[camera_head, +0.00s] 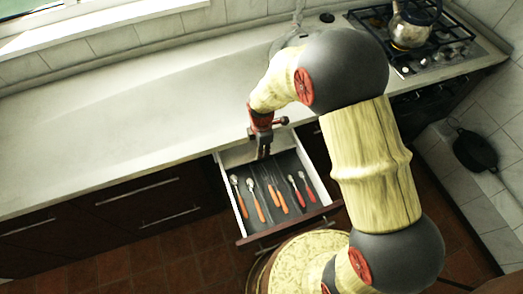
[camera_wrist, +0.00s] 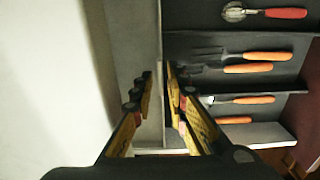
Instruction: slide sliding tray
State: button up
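The sliding tray (camera_head: 289,164) is a dark grey cutlery tray lying inside the open drawer (camera_head: 236,156). It holds several orange- and red-handled utensils. In the wrist view, the tray (camera_wrist: 210,20) is on the right, with a pale upright edge and dividers, and a grey strip of drawer lies left of it. My gripper (camera_head: 262,154) points down at the back of the tray. In the wrist view, my gripper's fingers (camera_wrist: 160,82) stand a small gap apart, either side of the tray's edge. Contact with the edge cannot be told.
The pale countertop (camera_head: 130,110) runs behind and left of the drawer, close to my gripper. A stove (camera_head: 425,45) with a kettle (camera_head: 411,25) is at the upper right. A black pan (camera_head: 474,150) is at the right.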

grip_shut()
dwell(0.5)
jog(key=shift+s, duration=0.1)
